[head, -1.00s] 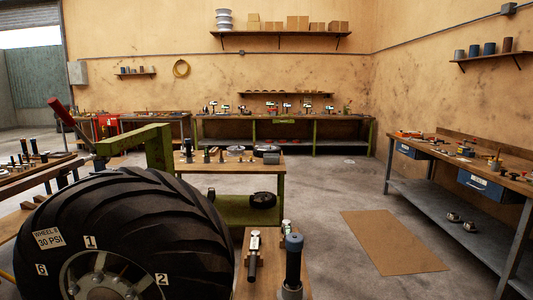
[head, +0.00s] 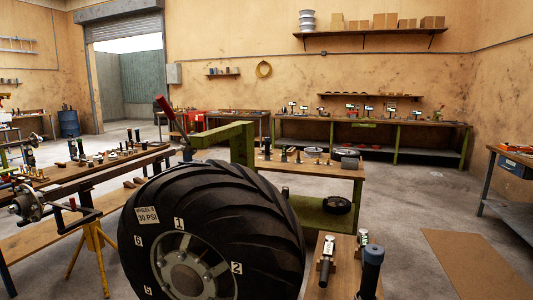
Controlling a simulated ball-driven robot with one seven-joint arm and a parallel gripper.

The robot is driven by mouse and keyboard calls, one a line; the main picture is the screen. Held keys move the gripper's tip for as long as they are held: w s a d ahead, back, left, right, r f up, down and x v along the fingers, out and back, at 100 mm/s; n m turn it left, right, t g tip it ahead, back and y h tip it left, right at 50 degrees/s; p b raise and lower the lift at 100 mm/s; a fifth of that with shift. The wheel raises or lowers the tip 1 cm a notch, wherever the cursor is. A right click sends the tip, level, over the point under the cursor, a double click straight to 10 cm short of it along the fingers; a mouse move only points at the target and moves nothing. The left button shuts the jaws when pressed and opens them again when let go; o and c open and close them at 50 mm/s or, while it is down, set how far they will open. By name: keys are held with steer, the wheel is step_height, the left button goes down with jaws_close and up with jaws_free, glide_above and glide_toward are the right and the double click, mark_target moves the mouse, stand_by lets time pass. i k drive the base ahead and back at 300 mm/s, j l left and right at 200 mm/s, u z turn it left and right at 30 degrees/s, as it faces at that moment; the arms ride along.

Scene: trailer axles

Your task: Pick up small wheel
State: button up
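A small dark wheel (head: 336,205) lies flat on the lower shelf of the green-framed bench (head: 330,168), right of the big tire, in the head view. It is far off and small, so its details are unclear. A pale disc (head: 312,150) and a dark round piece (head: 343,153) lie on the green bench's top; I cannot tell if either is a wheel. My gripper is not in view.
A wooden bench (head: 97,168) with tools and a yellow stand (head: 92,245) are at the left. A small wooden surface (head: 340,268) with upright tools is at front right. A brown mat (head: 470,262) lies on open concrete floor at the right. A long workbench (head: 370,122) lines the back wall.

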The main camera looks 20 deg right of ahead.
mark_target(336, 154)
steer(key=i+l+z, duration=1.15)
steer(key=i+z, duration=0.5)
steer(key=i, duration=1.6)
steer(key=i+u, duration=0.25)
steer(key=i, duration=0.2)
steer(key=i+l+u, duration=0.25)
steer(key=i, duration=0.25)
steer(key=i+l+u, duration=0.25)
steer(key=i, duration=0.2)
steer(key=i+l+u, duration=0.25)
steer(key=i, duration=0.15)
